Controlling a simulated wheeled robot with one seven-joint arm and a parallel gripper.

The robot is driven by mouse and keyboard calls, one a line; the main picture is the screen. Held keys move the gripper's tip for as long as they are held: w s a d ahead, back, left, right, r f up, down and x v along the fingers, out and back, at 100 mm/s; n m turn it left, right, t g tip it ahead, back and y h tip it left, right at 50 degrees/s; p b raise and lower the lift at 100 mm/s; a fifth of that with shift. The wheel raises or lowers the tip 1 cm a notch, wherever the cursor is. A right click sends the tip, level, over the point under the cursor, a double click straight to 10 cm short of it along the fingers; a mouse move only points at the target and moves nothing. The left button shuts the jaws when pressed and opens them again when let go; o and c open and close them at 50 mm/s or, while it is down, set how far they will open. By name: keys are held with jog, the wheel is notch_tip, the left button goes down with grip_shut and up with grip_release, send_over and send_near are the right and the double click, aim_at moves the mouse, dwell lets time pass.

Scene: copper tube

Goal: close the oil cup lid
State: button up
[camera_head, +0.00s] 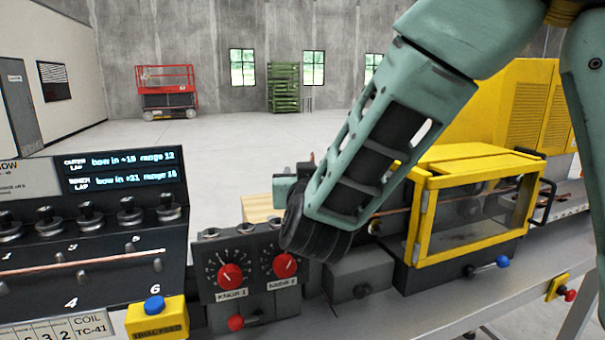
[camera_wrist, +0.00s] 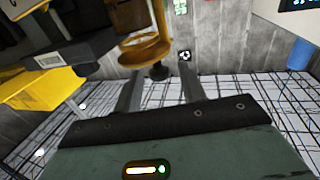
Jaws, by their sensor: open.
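In the wrist view, a brass-coloured cup-like part (camera_wrist: 146,50) with a thin upright piece on its right is near the tips of my gripper (camera_wrist: 160,88). It looks like the oil cup, but I cannot tell which piece is the lid or how far it stands open. A small dark knob (camera_wrist: 158,72) sits below the brass part, between the fingertips in the picture. My two grey fingers are apart, with nothing visibly clamped; contact is unclear. In the head view, my arm hides most of the gripper, and I cannot make out the oil cup.
A control panel with red knobs (camera_head: 230,275) stands beneath my wrist. A yellow-framed guard box (camera_head: 424,215) is close on the right. A black console (camera_head: 90,225) and a yellow box with a blue button (camera_head: 154,304) are left. Open floor lies behind.

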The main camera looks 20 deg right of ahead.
grip_shut()
